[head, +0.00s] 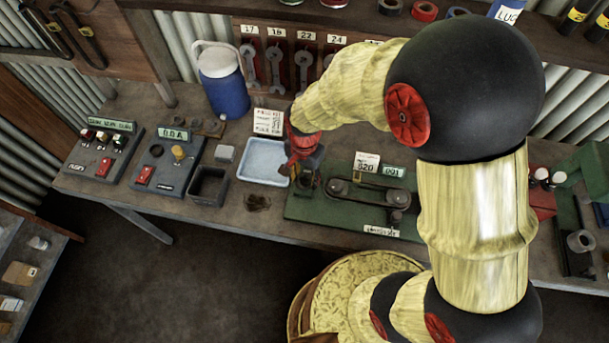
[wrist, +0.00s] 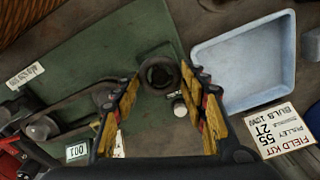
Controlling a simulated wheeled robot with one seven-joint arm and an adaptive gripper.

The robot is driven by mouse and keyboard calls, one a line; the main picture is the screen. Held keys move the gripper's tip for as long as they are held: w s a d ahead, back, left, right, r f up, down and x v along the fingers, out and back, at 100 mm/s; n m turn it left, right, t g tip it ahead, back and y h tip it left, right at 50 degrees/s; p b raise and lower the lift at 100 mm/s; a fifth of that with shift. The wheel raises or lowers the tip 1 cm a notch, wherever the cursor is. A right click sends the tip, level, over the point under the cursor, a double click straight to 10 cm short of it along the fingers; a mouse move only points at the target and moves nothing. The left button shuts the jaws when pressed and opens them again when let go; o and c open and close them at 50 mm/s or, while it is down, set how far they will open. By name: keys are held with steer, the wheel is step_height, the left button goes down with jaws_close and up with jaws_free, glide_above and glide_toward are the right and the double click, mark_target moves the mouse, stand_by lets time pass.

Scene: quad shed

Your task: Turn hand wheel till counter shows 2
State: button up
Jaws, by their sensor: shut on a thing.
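The hand wheel (wrist: 158,75) looks like a small dark round piece with a hollow centre, on a green base plate (wrist: 85,55). My gripper (wrist: 163,74) has its fingertips on either side of the wheel and is shut on it. A small pale knob (wrist: 180,108) shows between the fingers. In the head view my gripper (head: 304,178) is over the left end of the green plate and hides most of the wheel. The counter (head: 393,171) reads 001, and it also shows in the wrist view (wrist: 77,151).
A belt drive (head: 368,192) runs along the plate right of my gripper. A pale blue tray (head: 263,162) lies close on the left. A dark open box (head: 208,187), two control boxes and a blue jug (head: 223,85) stand farther left. Wrenches hang behind.

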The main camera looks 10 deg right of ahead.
mark_target(304, 180)
steer(key=n+p, duration=0.1)
steer(key=n, duration=0.3)
steer(key=shift+n, duration=0.4)
steer(key=shift+n+p, duration=0.3)
steer(key=shift+n, duration=1.8)
steer(key=o, duration=1.2)
steer(key=shift+c, duration=0.2)
step_height(304, 180, up, 12)
steer(key=shift+n, duration=0.3)
